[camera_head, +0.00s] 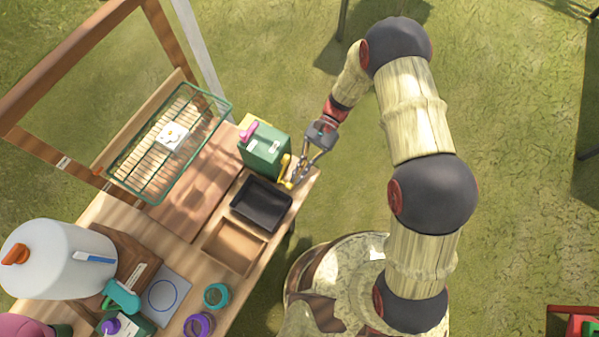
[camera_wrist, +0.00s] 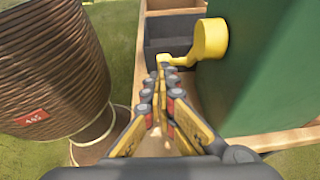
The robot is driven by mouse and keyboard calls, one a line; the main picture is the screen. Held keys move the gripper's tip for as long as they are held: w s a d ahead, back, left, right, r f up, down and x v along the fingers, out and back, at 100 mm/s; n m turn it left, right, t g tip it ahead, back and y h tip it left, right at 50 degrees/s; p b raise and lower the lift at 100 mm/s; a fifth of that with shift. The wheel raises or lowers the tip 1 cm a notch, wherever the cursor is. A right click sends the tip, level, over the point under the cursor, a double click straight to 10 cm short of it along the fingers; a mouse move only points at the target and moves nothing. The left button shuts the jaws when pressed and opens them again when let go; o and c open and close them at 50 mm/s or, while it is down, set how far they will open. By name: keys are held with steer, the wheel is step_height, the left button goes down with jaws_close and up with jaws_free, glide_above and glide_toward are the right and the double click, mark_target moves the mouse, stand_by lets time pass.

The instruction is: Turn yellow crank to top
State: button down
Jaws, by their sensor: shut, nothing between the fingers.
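The green box (camera_head: 264,152) stands at the table's right corner; its green side fills the right of the wrist view (camera_wrist: 275,70). The yellow crank (camera_head: 285,166) is on the side facing my gripper. In the wrist view its round yellow hub (camera_wrist: 209,40) sits on the green side, and its arm reaches down and left to a handle (camera_wrist: 176,60). My gripper (camera_head: 293,183) is beside the crank, its fingers shut and empty. In the wrist view its fingertips (camera_wrist: 163,70) are right at the handle end; whether they touch it I cannot tell.
A black tray (camera_head: 261,204) and a wooden tray (camera_head: 233,246) lie in front of the box. A pink knob (camera_head: 249,131) tops the box. A wire rack (camera_head: 146,182) stands behind left. A white dispenser (camera_head: 62,262) stands at the far left. Open grass lies right of the table.

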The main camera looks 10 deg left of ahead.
mark_target(292, 184)
steer(key=shift+s+a+g+y, duration=0.1)
steer(key=shift+s+g+y, duration=0.25)
steer(key=shift+g, duration=0.25)
steer(key=shift+s+a+r+p, duration=0.1)
steer(key=shift+s+a+p, duration=0.1)
steer(key=shift+s+p, duration=0.65)
stand_by(2.1)
steer(key=shift+s+a+r, duration=0.2)
steer(key=shift+s, duration=0.05)
steer(key=shift+r, duration=0.2)
steer(key=shift+s+a+r+p, duration=0.2)
steer(key=shift+r+p, duration=0.2)
steer(key=shift+p, duration=0.35)
steer(key=shift+s+r+p, duration=0.15)
steer(key=shift+r+p, duration=0.05)
steer(key=shift+p, duration=0.1)
stand_by(1.5)
